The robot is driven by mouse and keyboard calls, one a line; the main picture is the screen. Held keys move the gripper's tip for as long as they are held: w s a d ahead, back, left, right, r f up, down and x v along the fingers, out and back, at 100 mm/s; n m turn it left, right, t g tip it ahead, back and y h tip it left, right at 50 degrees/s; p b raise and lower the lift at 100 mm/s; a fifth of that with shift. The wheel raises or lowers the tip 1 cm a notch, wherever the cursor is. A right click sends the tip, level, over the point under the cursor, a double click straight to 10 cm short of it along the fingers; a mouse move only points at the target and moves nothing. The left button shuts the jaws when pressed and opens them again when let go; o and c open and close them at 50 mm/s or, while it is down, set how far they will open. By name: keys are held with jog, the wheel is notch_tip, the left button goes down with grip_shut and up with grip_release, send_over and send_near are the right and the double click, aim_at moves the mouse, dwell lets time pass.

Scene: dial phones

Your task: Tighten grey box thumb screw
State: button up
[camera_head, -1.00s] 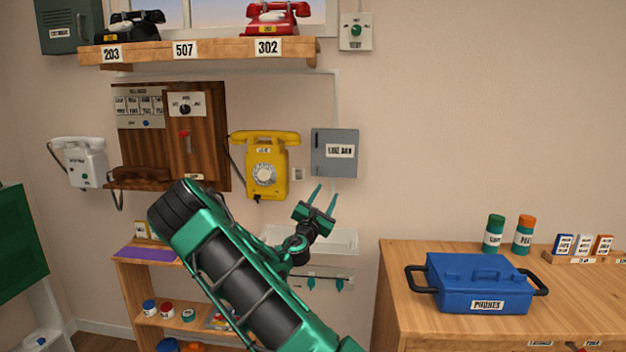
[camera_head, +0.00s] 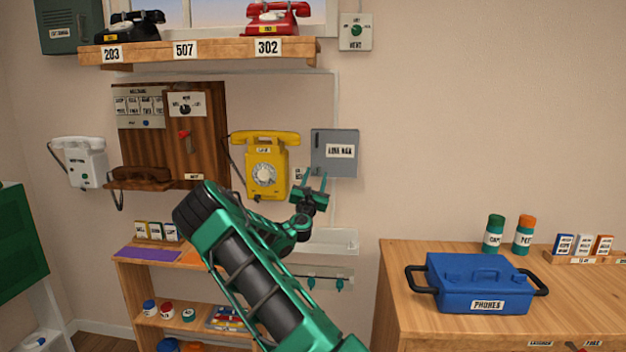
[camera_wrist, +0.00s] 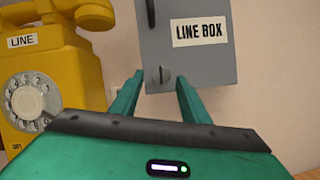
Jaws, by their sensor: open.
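The grey box (camera_head: 335,153), labelled LINE BOX, is on the wall right of the yellow phone. It also shows in the wrist view (camera_wrist: 205,65), with a round slotted thumb screw (camera_wrist: 160,76) low on its front. My gripper (camera_head: 315,172) is open and empty, just below and in front of the box. In the wrist view its two fingers (camera_wrist: 155,92) point up at the box's lower edge, one on each side of the screw. I cannot tell whether they touch the box. The screw is too small to make out in the head view.
The yellow phone (camera_head: 266,165) hangs close to the left of my gripper. A shelf (camera_head: 215,50) with black and red phones is above. A pale wall tray (camera_head: 335,240) is below. A wooden cabinet (camera_head: 400,290) with a blue case (camera_head: 478,283) stands at right.

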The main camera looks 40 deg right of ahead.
jog(key=shift+w+d+r, duration=0.15)
jog(key=shift+w+d, duration=0.1)
jog(key=shift+d, duration=0.05)
jog(key=shift+c, duration=0.4)
grip_shut()
jog(key=shift+m, duration=0.3)
